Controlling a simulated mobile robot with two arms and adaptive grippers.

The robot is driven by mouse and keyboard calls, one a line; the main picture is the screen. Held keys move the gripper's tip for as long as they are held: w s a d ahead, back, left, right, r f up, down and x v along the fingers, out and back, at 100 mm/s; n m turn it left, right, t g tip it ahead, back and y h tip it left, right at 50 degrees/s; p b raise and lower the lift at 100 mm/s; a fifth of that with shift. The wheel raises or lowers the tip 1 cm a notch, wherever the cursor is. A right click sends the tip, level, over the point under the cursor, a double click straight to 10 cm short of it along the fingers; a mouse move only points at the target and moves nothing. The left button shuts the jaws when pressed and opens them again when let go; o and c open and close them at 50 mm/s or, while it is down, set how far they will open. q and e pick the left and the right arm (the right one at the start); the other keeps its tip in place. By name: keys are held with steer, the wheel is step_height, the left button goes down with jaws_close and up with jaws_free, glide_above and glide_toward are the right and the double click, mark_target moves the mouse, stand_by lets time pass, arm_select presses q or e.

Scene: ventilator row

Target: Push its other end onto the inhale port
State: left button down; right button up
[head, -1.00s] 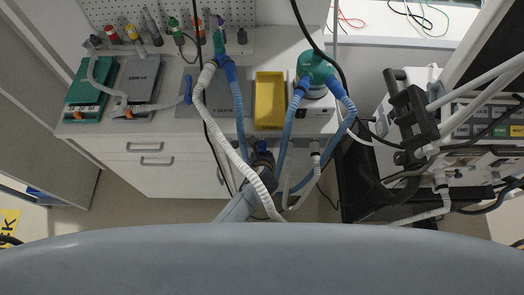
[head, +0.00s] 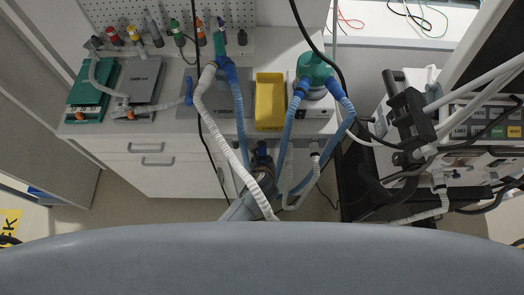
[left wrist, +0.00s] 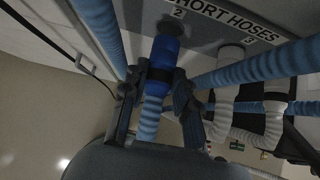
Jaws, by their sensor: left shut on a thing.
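My left gripper (head: 262,156) is low in front of the white cabinet, below the yellow tray. In the left wrist view its fingers (left wrist: 158,98) are closed around a hose's blue cuff (left wrist: 160,78). The ribbed light-blue hose (left wrist: 148,128) runs down from the cuff between the fingers. I cannot tell whether cuff and fitting touch. No inhale port can be made out by name. My right gripper is not in view.
A yellow tray (head: 270,101) and a green-topped unit with blue hoses (head: 315,70) stand on the counter. A white ribbed hose (head: 226,125) hangs across the cabinet front. More hoses flank the gripper closely. A ventilator cart (head: 470,150) stands at the right.

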arm_select(q)
steer(key=shift+s+p, duration=0.85)
steer(key=shift+s, duration=1.1)
